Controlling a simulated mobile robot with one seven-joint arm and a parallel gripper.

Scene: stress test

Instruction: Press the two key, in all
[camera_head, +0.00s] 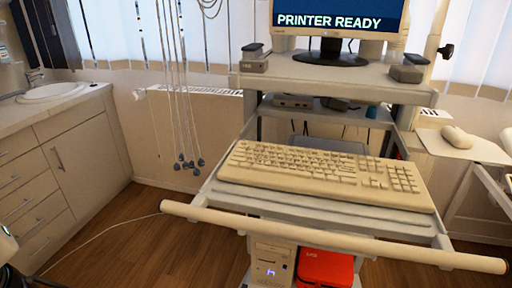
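A beige keyboard (325,175) lies flat on the pull-out shelf (212,188) of a medical cart, with its long side running left to right and its number pad at the right end. Its key labels are too small to read, so I cannot pick out the two key. A monitor (338,22) above it shows "PRINTER READY" in white on dark blue; its top is cut off. My gripper is not in view. A small white and dark part at the lower left edge is cut off, and I cannot tell what it is.
A pale handle bar (330,238) runs across the front of the cart below the keyboard. A mouse (457,137) sits on a side tray (436,146) at the right. A red box (326,268) is below. A sink counter (22,118) stands left; wooden floor (120,232) lies between.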

